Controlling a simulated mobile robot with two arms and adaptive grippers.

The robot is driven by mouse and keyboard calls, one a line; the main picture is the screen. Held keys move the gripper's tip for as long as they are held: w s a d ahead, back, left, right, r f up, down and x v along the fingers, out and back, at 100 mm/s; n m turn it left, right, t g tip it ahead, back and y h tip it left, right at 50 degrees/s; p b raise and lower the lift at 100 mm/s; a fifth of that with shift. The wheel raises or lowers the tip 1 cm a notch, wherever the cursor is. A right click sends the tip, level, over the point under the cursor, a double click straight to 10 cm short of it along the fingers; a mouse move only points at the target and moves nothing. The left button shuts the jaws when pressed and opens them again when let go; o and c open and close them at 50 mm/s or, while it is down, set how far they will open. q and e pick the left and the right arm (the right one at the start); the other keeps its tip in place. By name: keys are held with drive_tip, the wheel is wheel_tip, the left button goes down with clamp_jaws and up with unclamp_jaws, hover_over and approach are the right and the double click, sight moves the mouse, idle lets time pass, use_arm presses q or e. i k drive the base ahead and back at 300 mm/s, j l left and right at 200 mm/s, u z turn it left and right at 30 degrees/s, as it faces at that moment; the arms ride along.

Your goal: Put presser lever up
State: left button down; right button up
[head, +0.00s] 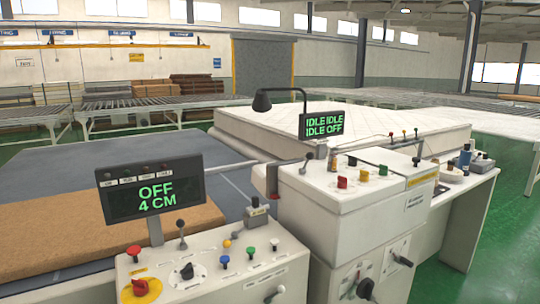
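The near control panel (215,268) carries a small upright lever (182,233) with a dark knob. A second lever (274,294) sits low on its front face, near the bottom edge of the picture. The larger white console (345,215) to the right has a lever (306,162) on its top left and another lever (401,260) on its front face. The labels are too small to read, so I cannot tell which one is the presser lever. Neither of my grippers is in view.
A display (150,188) reads "OFF 4 CM"; another display (322,125) reads "IDLE IDLE, IDLE OFF". Coloured buttons and a yellow-based red knob (140,288) are on the near panel. A brown slab (60,240) lies left, a white mattress (380,125) behind. Green floor (500,260) is clear at right.

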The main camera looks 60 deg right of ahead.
sight(309, 155)
drive_tip(key=z, duration=2.25)
